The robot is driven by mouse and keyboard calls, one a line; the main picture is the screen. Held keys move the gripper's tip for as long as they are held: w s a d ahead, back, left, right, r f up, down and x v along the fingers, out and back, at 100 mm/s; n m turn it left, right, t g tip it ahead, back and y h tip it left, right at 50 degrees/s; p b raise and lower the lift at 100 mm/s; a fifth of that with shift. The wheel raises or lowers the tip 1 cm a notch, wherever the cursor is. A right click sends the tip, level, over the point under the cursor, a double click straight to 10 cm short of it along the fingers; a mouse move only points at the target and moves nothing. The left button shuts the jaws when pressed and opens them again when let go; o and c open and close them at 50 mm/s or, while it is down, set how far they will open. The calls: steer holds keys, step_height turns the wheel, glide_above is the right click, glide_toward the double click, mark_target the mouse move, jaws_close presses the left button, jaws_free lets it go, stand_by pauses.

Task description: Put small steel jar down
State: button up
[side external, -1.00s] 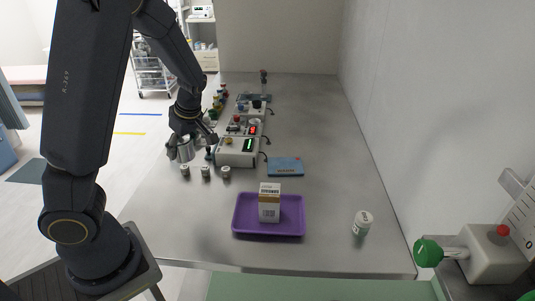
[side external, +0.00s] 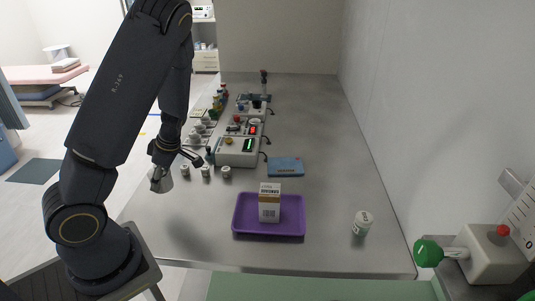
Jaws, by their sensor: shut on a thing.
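The small steel jar (side external: 160,182) is a shiny grey cylinder in the side external view, near the left edge of the steel table (side external: 200,240). My gripper (side external: 172,165) is shut on it from above. The jar looks slightly tilted and seems to be held above the surface; the exact gap cannot be told. The fingers partly hide its upper part.
Three small grey-topped containers (side external: 206,171) stand just right of the jar. Behind them is a device with a green display (side external: 237,152). A purple tray (side external: 240,229) holds an upright carton (side external: 269,204). A white bottle (side external: 362,223) stands at right. The front-left table is clear.

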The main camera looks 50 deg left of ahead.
step_height(320, 180, down, 7)
steer(key=shift+f, duration=0.1)
stand_by(0.4)
steer(key=o, duration=1.3)
steer(key=shift+f, duration=0.1)
steer(key=shift+c, duration=0.2)
